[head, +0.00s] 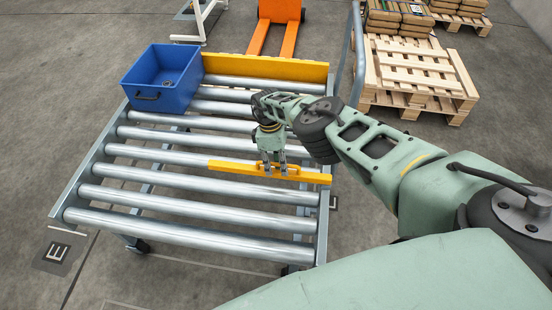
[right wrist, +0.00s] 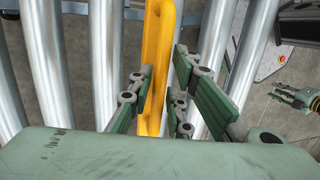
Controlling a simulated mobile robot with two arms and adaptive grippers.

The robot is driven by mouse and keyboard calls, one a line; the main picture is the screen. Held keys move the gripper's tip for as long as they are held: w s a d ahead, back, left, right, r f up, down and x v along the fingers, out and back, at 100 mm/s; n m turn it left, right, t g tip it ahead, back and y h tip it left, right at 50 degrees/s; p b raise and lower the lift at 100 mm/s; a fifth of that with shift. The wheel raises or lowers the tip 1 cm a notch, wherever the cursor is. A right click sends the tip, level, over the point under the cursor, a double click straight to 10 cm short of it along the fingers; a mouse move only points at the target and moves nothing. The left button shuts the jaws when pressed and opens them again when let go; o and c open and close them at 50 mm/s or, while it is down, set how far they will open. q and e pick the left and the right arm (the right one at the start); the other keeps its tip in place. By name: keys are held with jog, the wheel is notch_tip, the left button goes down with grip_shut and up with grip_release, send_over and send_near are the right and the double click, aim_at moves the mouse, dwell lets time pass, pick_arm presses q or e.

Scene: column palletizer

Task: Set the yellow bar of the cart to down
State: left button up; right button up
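The roller cart (head: 322,225) stands in the middle of the head view. Its yellow bar (head: 228,166) runs from the right side rail over the rollers, with a raised yellow handle along its top. I cannot tell its exact height over the rollers. My right gripper (head: 272,168) is over the handle, fingers pointing down. In the right wrist view, the yellow handle (right wrist: 153,60) passes between its fingers (right wrist: 162,95), with a gap visible on the right, so the gripper is open around it. My left gripper (right wrist: 285,96) shows small in the right wrist view, fingers apart and empty.
An orange pallet truck (head: 278,25) is behind. Wooden pallets (head: 415,70), some with stacked boxes, stand at the back right. The near rollers are clear.

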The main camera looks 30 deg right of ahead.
jog(key=v, duration=1.2)
dwell(0.3)
